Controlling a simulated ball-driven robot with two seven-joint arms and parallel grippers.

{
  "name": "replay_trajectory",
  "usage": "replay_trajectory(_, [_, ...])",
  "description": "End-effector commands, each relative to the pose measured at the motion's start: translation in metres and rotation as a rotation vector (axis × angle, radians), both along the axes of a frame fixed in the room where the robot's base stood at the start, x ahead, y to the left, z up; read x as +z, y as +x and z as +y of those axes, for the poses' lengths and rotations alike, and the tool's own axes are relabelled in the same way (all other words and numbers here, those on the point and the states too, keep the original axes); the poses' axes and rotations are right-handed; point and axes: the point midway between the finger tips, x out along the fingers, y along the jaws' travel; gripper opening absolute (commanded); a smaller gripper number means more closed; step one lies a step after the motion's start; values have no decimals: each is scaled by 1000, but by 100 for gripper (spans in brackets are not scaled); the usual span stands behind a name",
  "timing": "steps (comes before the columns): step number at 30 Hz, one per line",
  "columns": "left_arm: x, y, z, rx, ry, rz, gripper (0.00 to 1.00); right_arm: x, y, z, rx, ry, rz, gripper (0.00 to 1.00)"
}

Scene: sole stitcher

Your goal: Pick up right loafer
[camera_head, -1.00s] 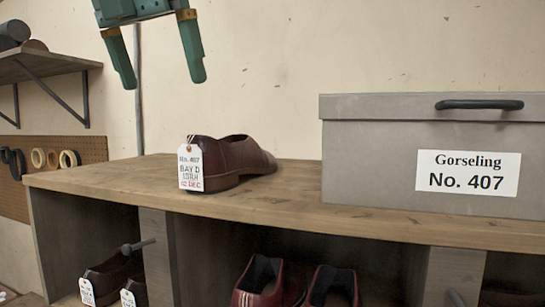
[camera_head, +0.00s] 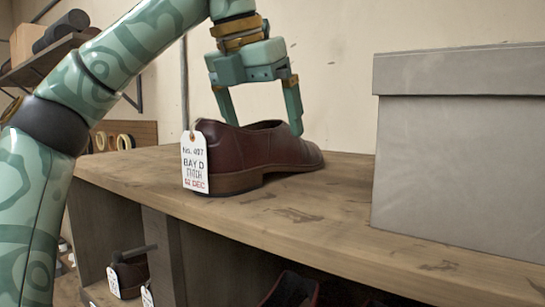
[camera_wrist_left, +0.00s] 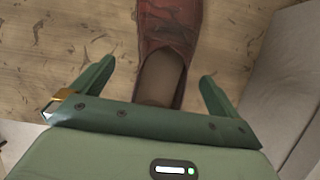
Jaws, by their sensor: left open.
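A dark red-brown loafer (camera_head: 262,157) stands upright on the wooden bench top (camera_head: 330,190), with a white paper tag (camera_head: 194,160) hanging at its heel end. The tag reads No. 407. My left gripper (camera_head: 262,122) is open above the loafer, its fingers pointing down. In the left wrist view the loafer (camera_wrist_left: 166,45) lies between the spread fingers (camera_wrist_left: 155,85), with a visible gap on each side. My right gripper is out of view.
A large grey lidded box (camera_head: 460,150) stands on the bench to the right of the loafer. Cubbies below the bench hold more shoes (camera_head: 290,290). A wall shelf (camera_head: 45,62) is at the upper left. Bare bench top lies in front of the loafer.

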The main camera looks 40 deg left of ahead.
Motion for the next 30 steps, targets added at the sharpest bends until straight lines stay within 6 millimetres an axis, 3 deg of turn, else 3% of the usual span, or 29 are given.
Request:
replay_trajectory(5, [-14, 6, 0, -1, -1, 1, 100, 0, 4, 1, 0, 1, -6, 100])
replay_trajectory(12, [-47, 21, 0, -1, 0, 3, 100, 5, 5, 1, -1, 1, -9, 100])
replay_trajectory(21, [-56, 24, -1, 0, 0, -2, 100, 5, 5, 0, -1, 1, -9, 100])
replay_trajectory(22, [-56, 24, -1, 0, 0, -2, 97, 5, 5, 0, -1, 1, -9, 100])
replay_trajectory(27, [-55, 24, -1, 0, 0, -2, 51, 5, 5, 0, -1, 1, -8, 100])
replay_trajectory(30, [-55, 24, -1, -1, 1, -4, 51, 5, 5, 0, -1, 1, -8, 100])
